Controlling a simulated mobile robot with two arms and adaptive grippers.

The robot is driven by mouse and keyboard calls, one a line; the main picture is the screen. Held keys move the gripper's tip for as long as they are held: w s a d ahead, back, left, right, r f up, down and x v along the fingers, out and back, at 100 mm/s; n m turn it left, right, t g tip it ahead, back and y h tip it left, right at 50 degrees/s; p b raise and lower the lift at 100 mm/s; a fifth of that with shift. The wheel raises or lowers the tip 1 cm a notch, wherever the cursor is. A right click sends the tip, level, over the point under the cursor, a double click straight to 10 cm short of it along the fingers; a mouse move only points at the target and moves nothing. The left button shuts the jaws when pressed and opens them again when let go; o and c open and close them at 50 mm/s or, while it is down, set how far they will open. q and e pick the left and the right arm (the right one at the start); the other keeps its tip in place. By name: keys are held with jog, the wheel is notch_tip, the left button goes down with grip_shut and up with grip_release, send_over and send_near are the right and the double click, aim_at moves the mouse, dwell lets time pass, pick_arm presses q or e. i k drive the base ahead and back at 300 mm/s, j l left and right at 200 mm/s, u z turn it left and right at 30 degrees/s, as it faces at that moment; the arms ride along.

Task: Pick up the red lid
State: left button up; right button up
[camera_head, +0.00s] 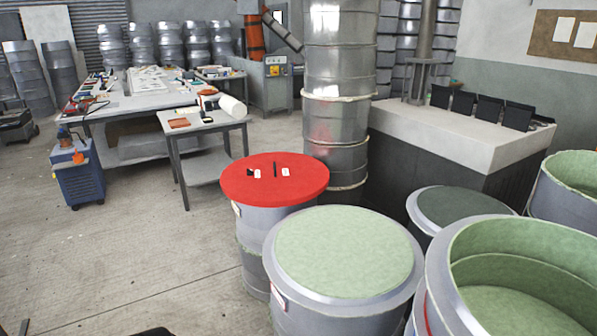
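The red lid (240,187) is a flat round disc lying on top of a grey drum (262,228) near the middle of the head view. A few small black and white items lie on the lid. Neither of my grippers can be made out. Only small dark shapes show at the bottom edge on the left, too cut off to identify.
A drum with a pale green top (345,250) stands close in front of the lid's drum. An open green-lined mould (530,300) is at right. A tall metal column (338,70) rises behind the lid. The floor (140,255) at left is clear up to a blue cabinet (78,178).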

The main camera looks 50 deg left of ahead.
aim_at(279, 179)
jog(key=u, duration=1.8)
jog(key=i+j+z, duration=0.1)
jog(key=z, duration=0.25)
jog(key=i+j+z, duration=0.1)
jog(key=z, duration=0.25)
jog(key=i+j+z, duration=0.2)
jog(key=i+j, duration=0.15)
jog(key=j, duration=0.25)
jog(key=i+j+z, duration=0.1)
jog(key=j, duration=0.25)
jog(key=i+j+z, duration=0.1)
jog(key=i+j, duration=0.15)
jog(key=i+j+z, duration=0.1)
jog(key=j, duration=0.3)
jog(key=i+j+z, duration=0.1)
jog(key=j, duration=0.25)
jog(key=i, duration=0.1)
